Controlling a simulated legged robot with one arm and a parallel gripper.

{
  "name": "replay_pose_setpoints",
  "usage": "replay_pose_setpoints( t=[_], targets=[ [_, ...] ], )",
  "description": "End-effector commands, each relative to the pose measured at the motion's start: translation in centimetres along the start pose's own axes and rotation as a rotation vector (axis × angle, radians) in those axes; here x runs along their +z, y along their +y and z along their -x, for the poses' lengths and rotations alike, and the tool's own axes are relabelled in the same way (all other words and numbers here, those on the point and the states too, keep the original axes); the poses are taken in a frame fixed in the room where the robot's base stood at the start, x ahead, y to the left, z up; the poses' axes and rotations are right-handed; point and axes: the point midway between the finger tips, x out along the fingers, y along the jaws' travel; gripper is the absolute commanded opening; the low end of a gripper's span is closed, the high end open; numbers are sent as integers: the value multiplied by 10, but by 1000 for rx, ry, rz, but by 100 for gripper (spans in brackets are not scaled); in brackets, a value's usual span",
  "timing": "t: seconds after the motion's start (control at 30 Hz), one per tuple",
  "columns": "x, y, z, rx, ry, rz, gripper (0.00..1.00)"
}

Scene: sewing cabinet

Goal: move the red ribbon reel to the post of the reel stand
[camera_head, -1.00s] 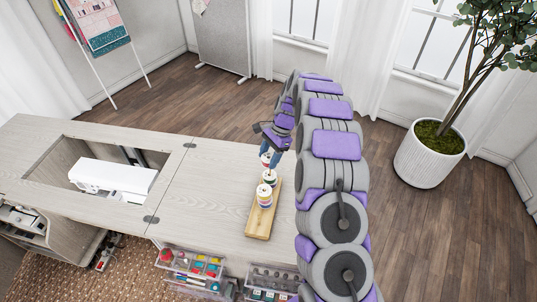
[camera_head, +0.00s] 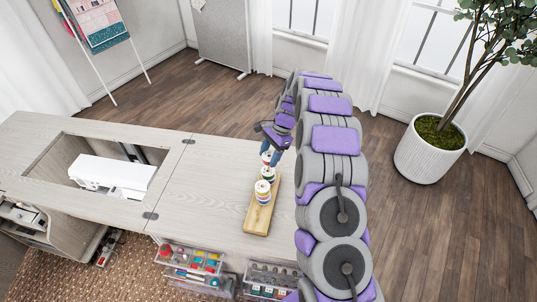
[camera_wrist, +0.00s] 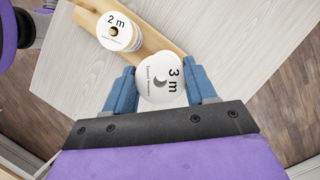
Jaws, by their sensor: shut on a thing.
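The red ribbon reel (camera_head: 266,157) is between the blue fingers of my gripper (camera_head: 274,151) in the head view. In the wrist view its white face, marked "3 m" (camera_wrist: 158,87), lies between the two fingertips (camera_wrist: 161,88), and my gripper is shut on it. The wooden reel stand (camera_head: 258,220) lies on the table in front of it. Other reels (camera_head: 263,190) are stacked on the stand; a reel marked "2 m" (camera_wrist: 116,30) tops a stack in the wrist view. I cannot make out a bare post, or whether the held reel touches the stand.
The pale wooden table (camera_head: 205,185) is clear left of the stand. A white sewing machine (camera_head: 112,177) sits in the table's opening. Open drawers of thread (camera_head: 192,262) stick out below the front edge. A potted plant (camera_head: 430,153) stands at right.

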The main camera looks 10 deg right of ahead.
Motion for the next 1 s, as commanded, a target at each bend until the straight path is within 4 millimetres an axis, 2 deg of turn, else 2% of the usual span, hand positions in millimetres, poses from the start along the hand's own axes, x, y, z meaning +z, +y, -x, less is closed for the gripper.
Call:
replay_pose_setpoints(
  t=[1.0],
  targets=[
    [-6, 0, -16, -1, 1, 0, 22]
  ],
)
